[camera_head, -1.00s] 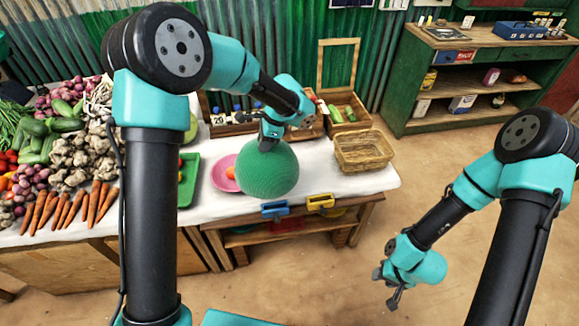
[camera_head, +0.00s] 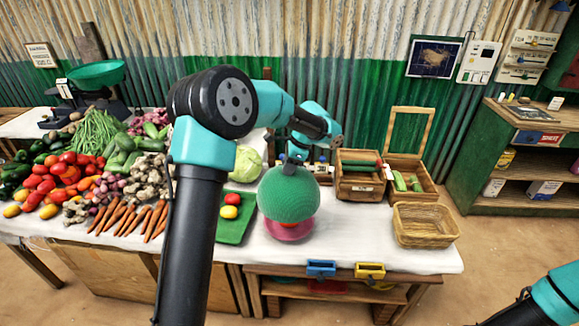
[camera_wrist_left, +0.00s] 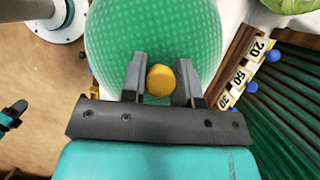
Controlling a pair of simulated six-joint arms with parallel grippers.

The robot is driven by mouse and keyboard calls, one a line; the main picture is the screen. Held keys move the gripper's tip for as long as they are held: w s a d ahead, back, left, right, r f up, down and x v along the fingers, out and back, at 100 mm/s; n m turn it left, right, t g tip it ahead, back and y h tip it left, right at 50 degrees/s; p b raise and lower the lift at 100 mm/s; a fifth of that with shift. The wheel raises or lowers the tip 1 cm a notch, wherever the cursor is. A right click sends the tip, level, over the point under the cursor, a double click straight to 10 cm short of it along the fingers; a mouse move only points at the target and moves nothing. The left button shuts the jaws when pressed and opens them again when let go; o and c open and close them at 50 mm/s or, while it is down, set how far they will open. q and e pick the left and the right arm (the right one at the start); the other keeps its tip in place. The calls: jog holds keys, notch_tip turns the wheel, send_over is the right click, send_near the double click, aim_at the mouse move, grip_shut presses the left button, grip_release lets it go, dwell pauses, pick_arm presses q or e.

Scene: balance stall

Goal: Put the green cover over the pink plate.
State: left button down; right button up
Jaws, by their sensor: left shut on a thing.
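The green cover (camera_head: 287,196) is a ribbed dome. My left gripper (camera_head: 291,168) is shut on its knob (camera_wrist_left: 161,80), which shows yellow-orange between the fingers in the left wrist view. The pink plate (camera_head: 287,233) is on the white tabletop. In the head view its front rim shows below the cover, and the cover hides its back part. A bit of red shows between cover and plate. I cannot tell whether the cover touches the plate. My right gripper is outside the head view; a dark and teal part at the left wrist view's left edge may be it.
A green tray (camera_head: 236,228) with a red and a yellow item is left of the plate. Wooden crates (camera_head: 358,188) stand behind to the right. A wicker basket (camera_head: 425,225) is at the right table end. Clear cloth lies between plate and basket.

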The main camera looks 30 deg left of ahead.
pick_arm(q)
jog(key=shift+f, duration=0.1)
notch_tip(320, 180, down, 14)
jog(key=shift+f, duration=0.15)
dwell(2.1)
dwell(0.4)
jog(key=c, duration=0.8)
grip_release()
jog(key=shift+o, duration=0.4)
jog(key=o, duration=0.5)
jog(key=shift+r, duration=3.5)
